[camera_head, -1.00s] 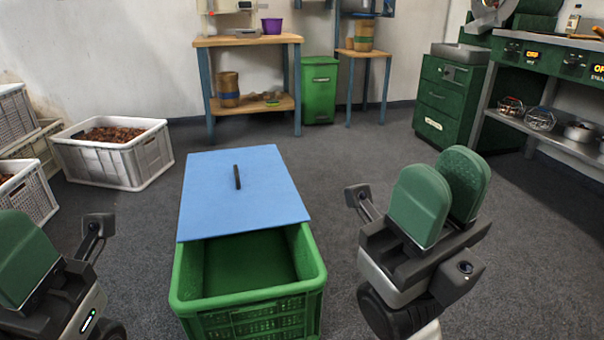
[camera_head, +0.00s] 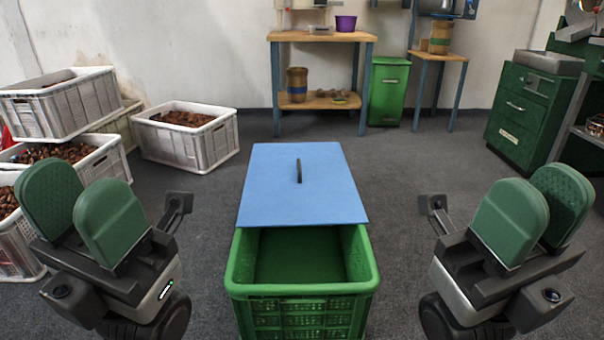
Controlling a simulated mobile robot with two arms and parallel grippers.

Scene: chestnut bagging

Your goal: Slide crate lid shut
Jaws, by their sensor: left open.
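A green crate (camera_head: 303,306) stands on the floor straight ahead of me, in the lower middle of the head view. A flat blue lid (camera_head: 272,192) with a dark upright handle (camera_head: 299,171) covers its far part and extends beyond it. The near part is uncovered, and the green inside shows with nothing in it. My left gripper (camera_head: 82,212) is open and empty to the left of the crate. My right gripper (camera_head: 538,212) is open and empty to its right. Both are apart from the lid and crate.
White crates of chestnuts (camera_head: 202,150) stand at the left, some stacked near my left gripper. A wooden table (camera_head: 320,37), a green bin (camera_head: 388,92) and a small stand (camera_head: 438,56) line the back wall. Green cabinets (camera_head: 530,112) stand at the right. Floor around the crate is clear.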

